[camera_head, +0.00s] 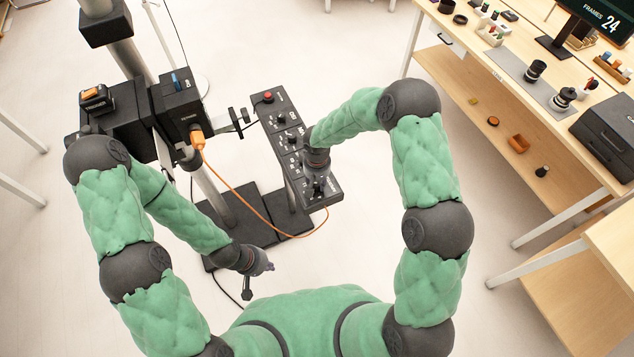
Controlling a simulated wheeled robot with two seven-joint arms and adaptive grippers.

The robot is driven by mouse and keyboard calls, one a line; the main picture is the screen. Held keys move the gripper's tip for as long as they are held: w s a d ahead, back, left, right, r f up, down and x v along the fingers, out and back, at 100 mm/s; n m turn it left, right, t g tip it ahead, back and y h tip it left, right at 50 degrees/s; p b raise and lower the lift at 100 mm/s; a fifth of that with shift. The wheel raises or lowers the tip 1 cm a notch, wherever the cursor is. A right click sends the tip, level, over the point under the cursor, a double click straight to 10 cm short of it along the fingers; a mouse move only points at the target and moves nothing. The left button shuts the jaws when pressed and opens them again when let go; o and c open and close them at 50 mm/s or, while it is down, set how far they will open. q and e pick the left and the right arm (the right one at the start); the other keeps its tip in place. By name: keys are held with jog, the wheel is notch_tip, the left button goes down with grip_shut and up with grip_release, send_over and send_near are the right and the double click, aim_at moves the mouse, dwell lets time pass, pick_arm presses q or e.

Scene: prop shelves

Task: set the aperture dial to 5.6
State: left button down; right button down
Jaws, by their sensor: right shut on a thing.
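A dark control panel (284,128) on a stand runs from top to bottom near the middle, with several knobs and switches and a red button (268,97) at its far end. My left gripper (260,280) is open and empty, low in front of my body and apart from the panel.
A black camera rig (140,125) on a pole stands left of the panel. An orange cable (250,203) loops from it under the panel. A wooden table (470,50) with lenses, a case (604,135) and a monitor is at right. Floor between is clear.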

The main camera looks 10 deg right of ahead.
jog(key=n, duration=0.5)
jog(key=shift+s+f+n, duration=0.1)
jog(key=shift+s+n, duration=0.1)
jog(key=shift+n, duration=0.1)
jog(key=n, duration=0.3)
jog(key=shift+d+n, duration=0.1)
jog(key=shift+n, duration=1.6)
jog(key=c, duration=1)
grip_release()
jog(key=shift+o, duration=0.4)
jog(key=shift+w+d, duration=0.1)
